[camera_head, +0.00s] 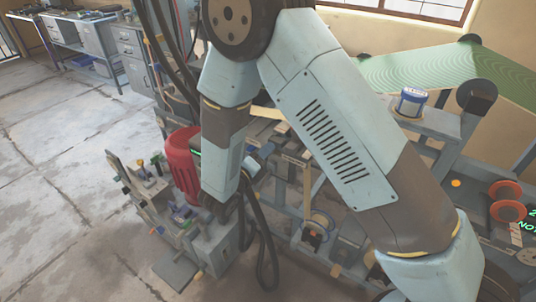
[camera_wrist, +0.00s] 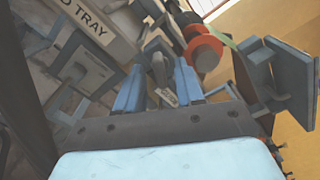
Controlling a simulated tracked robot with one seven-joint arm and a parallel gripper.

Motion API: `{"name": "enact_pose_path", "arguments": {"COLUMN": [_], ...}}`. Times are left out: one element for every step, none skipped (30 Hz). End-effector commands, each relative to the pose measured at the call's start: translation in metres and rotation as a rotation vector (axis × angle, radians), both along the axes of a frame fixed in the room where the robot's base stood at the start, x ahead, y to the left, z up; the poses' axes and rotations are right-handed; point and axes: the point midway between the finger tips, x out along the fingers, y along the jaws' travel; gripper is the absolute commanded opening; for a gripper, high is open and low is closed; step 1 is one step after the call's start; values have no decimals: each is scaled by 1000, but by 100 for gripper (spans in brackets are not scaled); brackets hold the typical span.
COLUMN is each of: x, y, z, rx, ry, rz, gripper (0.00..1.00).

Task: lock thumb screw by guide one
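My gripper (camera_wrist: 159,65) shows in the wrist view as two blue fingers standing apart. A small grey upright part (camera_wrist: 158,70) shows in the gap between them, with bare space to the fingers. I cannot tell whether it is the thumb screw or whether it lies at finger depth. A small pale label (camera_wrist: 167,97) sits below it, too small to read. I cannot make out guide one for certain in either view. In the head view my arm covers much of the machine, and I cannot pick out my fingers there.
In the wrist view, orange-red rollers (camera_wrist: 203,50) stand close to the right finger, and a tray label (camera_wrist: 85,20) lies upper left. In the head view, a red motor (camera_head: 182,160) stands left of my arm, and red rollers (camera_head: 507,200) at right. Floor is open at left.

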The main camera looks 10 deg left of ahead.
Motion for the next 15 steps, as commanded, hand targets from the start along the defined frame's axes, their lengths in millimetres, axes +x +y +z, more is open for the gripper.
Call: {"name": "enact_pose_path", "arguments": {"x": [0, 0, 0, 0, 0, 0, 0, 0, 0, 0, 0, 0, 0, 0, 0], "y": [0, 0, 0, 0, 0, 0, 0, 0, 0, 0, 0, 0, 0, 0, 0], "z": [0, 0, 0, 0, 0, 0, 0, 0, 0, 0, 0, 0, 0, 0, 0], "rx": [0, 0, 0, 0, 0, 0, 0, 0, 0, 0, 0, 0, 0, 0, 0], "ry": [0, 0, 0, 0, 0, 0, 0, 0, 0, 0, 0, 0, 0, 0, 0], "rz": [0, 0, 0, 0, 0, 0, 0, 0, 0, 0, 0, 0, 0, 0, 0], "gripper": [37, 37, 37, 37, 37, 37, 34, 32, 28, 25, 22, 18, 15, 12, 8]}}
